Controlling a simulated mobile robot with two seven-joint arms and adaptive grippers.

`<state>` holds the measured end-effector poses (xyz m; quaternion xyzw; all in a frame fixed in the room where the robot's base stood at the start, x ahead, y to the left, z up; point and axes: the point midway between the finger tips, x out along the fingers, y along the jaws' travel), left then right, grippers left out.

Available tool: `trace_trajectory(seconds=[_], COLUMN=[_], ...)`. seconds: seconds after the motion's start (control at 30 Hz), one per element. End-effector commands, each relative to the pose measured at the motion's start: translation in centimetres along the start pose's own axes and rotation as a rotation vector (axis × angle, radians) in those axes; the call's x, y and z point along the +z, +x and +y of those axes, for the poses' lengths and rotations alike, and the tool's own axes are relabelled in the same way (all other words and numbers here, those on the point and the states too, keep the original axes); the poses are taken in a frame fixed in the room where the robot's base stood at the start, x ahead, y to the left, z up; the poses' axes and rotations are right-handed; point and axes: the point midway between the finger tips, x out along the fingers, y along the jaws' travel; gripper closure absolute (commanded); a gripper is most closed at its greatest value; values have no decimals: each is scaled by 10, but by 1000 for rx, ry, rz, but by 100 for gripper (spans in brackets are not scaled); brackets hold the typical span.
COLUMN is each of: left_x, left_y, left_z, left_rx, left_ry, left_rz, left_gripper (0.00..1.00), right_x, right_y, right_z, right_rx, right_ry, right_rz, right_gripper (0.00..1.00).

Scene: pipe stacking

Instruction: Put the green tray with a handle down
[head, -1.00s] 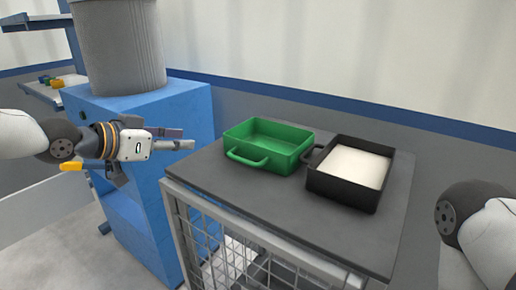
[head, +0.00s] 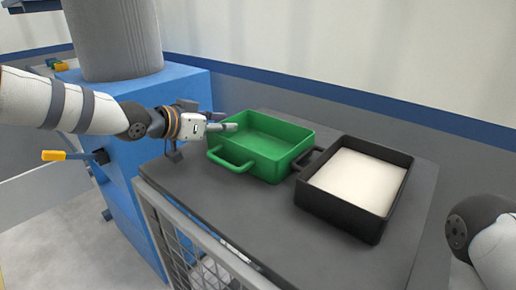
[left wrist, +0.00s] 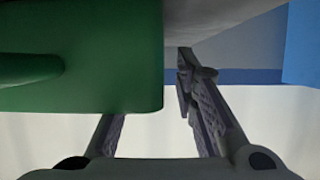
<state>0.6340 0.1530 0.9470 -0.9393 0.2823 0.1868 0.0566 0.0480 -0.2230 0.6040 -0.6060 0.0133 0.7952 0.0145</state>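The green tray (head: 262,146) with a handle rests on the dark top of a wire-sided stand. Its handle (head: 231,160) sticks out toward the front left. My left gripper (head: 218,126) is at the tray's left rear corner; whether it touches the rim I cannot tell. In the left wrist view the two fingers (left wrist: 155,112) are spread apart, and the green tray (left wrist: 100,70) covers the upper left, hiding part of the left finger. Nothing is visibly clamped. My right gripper is out of view; only part of my right arm shows.
A black tray (head: 323,206) with white contents stands close to the green tray's right side. The stand top (head: 215,190) is bare at the front. A blue cabinet (head: 135,165) bearing a grey cylinder (head: 117,40) stands left of the stand.

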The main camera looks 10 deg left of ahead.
Motion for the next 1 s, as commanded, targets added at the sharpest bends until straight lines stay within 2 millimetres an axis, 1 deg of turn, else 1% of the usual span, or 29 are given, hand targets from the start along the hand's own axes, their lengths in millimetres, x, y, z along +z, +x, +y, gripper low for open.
trace_trajectory(seconds=[0.03, 0.1, 0.33, 0.43, 0.47, 0.87, 1.0], left_x=[6, 4, 0, 0, 0, -2, -10], left_y=[11, 17, 17, 17, 17, 17, 14], left_z=[0, 0, 0, 0, 0, 0, 0], left_rx=[2, 2, 0, 0, 0, 0, 4], left_ry=[-4, -3, -1, -1, -1, -2, -7], left_rz=[-5, -3, 0, 1, 1, 2, 1], left_gripper=[73, 73, 73, 96, 100, 100, 100], right_x=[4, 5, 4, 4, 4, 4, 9], right_y=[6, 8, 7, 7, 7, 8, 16], right_z=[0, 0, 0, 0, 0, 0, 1], right_rx=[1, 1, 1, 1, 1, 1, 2], right_ry=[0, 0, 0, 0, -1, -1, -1], right_rz=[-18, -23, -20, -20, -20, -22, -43], right_gripper=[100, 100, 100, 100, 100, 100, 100])
